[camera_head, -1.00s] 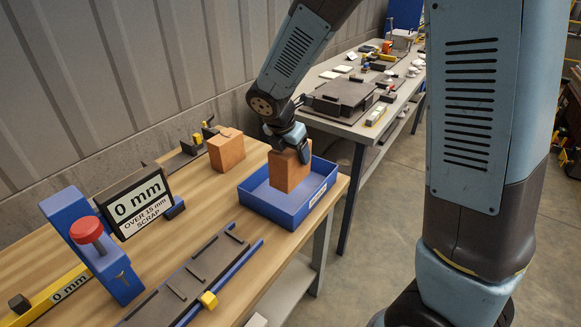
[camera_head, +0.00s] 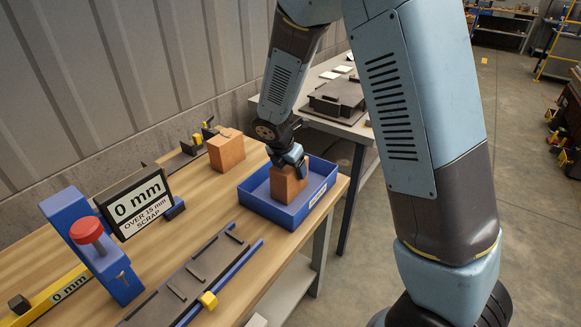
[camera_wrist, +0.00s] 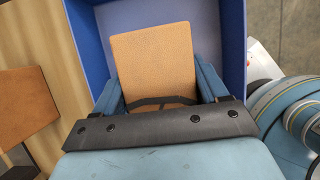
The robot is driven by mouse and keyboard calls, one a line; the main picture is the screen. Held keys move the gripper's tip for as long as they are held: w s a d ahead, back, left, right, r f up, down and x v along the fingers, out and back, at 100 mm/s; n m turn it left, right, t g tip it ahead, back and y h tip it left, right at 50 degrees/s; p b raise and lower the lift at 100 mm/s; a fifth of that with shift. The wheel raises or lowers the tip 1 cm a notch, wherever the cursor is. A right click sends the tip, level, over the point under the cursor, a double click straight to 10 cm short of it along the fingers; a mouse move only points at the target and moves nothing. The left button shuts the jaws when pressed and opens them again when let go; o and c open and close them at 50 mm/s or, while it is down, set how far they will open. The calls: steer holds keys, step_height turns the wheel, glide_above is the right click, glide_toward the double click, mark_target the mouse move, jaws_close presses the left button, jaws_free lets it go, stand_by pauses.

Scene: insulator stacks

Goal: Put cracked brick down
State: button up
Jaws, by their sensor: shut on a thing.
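An orange-brown brick (camera_head: 288,187) is upright inside the blue tray (camera_head: 308,208) at the front right of the wooden bench. My gripper (camera_head: 291,168) reaches down from above and is shut on the brick's upper part. The wrist view shows the brick (camera_wrist: 155,62) between my two fingers (camera_wrist: 160,95), with the tray's blue walls (camera_wrist: 232,40) around it. The brick's lower end is low in the tray, but I cannot tell whether it touches the floor. No crack shows on the visible faces.
Another brick (camera_head: 227,150) stands on the bench left of the tray. A "0 mm" sign (camera_head: 138,203), a red-topped blue post (camera_head: 92,240) and a dark rack with blue rails (camera_head: 190,278) are nearer. A grey table (camera_head: 335,122) stands behind.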

steer(key=o, duration=1.4)
steer(key=shift+w, duration=0.1)
steer(key=v, duration=1.2)
steer(key=shift+d, duration=0.1)
